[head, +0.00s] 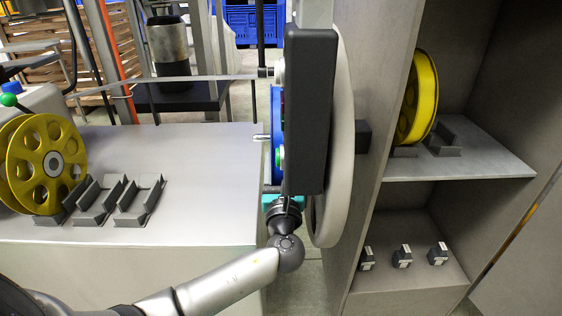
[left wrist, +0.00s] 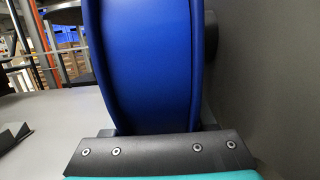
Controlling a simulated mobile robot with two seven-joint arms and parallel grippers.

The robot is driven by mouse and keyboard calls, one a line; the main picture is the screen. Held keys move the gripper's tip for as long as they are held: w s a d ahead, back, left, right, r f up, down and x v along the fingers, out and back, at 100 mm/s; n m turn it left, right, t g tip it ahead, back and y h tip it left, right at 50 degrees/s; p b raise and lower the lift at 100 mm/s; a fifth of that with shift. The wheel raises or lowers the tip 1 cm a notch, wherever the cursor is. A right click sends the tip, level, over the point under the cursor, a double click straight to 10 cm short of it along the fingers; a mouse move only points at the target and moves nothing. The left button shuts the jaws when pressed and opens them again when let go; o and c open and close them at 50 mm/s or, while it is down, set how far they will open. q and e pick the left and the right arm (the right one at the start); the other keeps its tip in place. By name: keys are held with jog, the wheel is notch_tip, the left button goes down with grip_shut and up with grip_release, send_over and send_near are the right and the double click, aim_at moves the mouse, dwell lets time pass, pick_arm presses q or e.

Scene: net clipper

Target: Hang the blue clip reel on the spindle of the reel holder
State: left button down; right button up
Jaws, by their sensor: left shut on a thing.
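The blue clip reel (head: 277,130) shows in the head view only as a narrow strip, mostly hidden behind a tall black panel (head: 309,110). Its wide blue rim (left wrist: 147,65) fills the middle of the left wrist view. My left gripper (head: 283,203), with teal parts, is at the reel's lower edge and shut on it, holding it upright. A short metal pin (head: 262,137) sticks out left of the reel. The large pale ring (head: 342,140) beside the panel and the panel seem to belong to the reel holder. Whether the reel is on a spindle is hidden. My right gripper is not in view.
A grey bench (head: 200,215) on the left carries yellow reels (head: 45,165) and grey cradles (head: 137,200). A cabinet on the right holds a yellow reel (head: 418,97) on its upper shelf and small black blocks (head: 402,257) below. Its side wall stands close to the ring.

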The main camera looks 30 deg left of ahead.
pick_arm(q)
jog(key=shift+r, duration=0.1)
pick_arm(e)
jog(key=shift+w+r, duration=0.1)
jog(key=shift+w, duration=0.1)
pick_arm(q)
jog(key=shift+c, duration=0.7)
grip_release()
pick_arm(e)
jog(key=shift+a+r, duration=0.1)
pick_arm(q)
jog(key=shift+s, duration=0.1)
jog(key=shift+s+d+f, duration=0.15)
jog(key=shift+s+f, duration=0.05)
jog(key=p+v, duration=0.3)
jog(key=v, duration=1.1)
jog(key=shift+s+p, duration=0.3)
jog(key=shift+p, duration=0.1)
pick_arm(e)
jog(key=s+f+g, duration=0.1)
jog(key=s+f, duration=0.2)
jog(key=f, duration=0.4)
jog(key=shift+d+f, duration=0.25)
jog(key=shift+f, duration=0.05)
